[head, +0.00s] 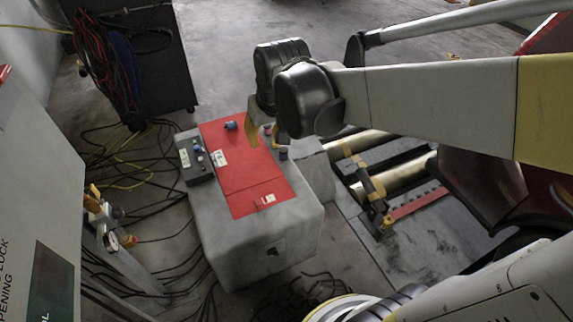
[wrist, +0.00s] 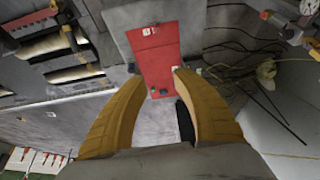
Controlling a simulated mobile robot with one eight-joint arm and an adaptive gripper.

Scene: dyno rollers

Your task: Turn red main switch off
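A red panel (head: 243,170) lies on top of a grey box (head: 255,235); it also shows in the wrist view (wrist: 155,50), beyond my fingers. A small dark-blue knob (head: 231,125) sits on its far part. A small red-and-yellow switch (head: 128,241) is on the post at the left. I cannot tell for sure which part is the red main switch. My gripper (head: 265,133) hangs over the box's far right side, with yellow fingers. In the wrist view my gripper (wrist: 158,76) is open, with nothing between the fingertips; contact with the box cannot be told.
A dark control box (head: 195,157) sits along the panel's left edge. Metal rollers (head: 405,175) lie right of the box. A white cabinet (head: 40,190) stands at the left, and a black cart (head: 150,60) with cables behind. Loose cables cover the floor between them.

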